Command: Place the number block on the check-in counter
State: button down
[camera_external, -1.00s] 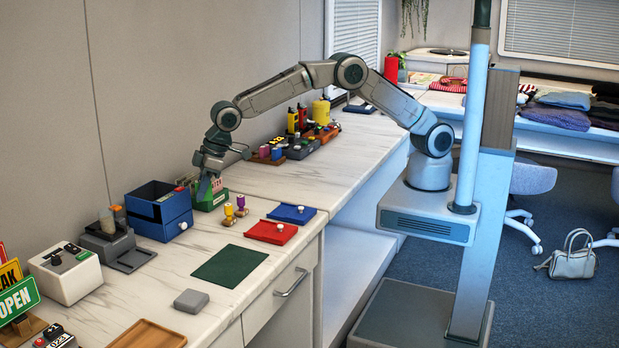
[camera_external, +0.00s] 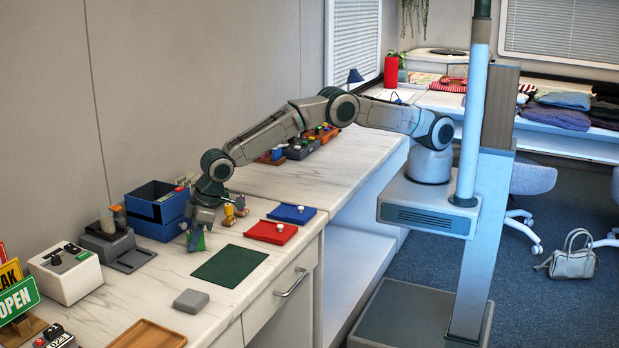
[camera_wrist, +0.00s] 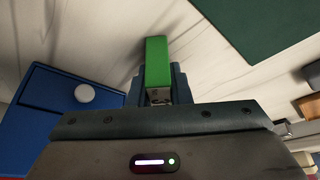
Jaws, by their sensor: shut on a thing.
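My gripper (camera_external: 193,234) is shut on a green block (camera_wrist: 157,62), which sticks out between the fingers in the wrist view. In the external view the green block (camera_external: 198,242) shows below the fingers, over the marble-look counter (camera_external: 170,285). I cannot tell how high it is above the surface. My gripper is in front of the blue drawer box (camera_external: 150,205) and left of the dark green mat (camera_external: 230,265).
A red tray (camera_external: 270,232) and a blue tray (camera_external: 292,213) lie to the right. A grey block (camera_external: 191,300), a wooden tray (camera_external: 150,335) and a grey machine (camera_external: 115,245) are nearer. Bare counter lies between them.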

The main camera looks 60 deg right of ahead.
jog(key=c, duration=1.8)
grip_release()
jog(key=shift+f, duration=0.15)
jog(key=o, duration=0.5)
jog(key=shift+c, duration=0.2)
jog(key=shift+r, duration=0.4)
jog(key=b+v, duration=0.1)
jog(key=v, duration=1)
jog(key=shift+s+d+r, duration=0.15)
jog(key=shift+d+r, duration=0.05)
jog(key=shift+r, duration=0.1)
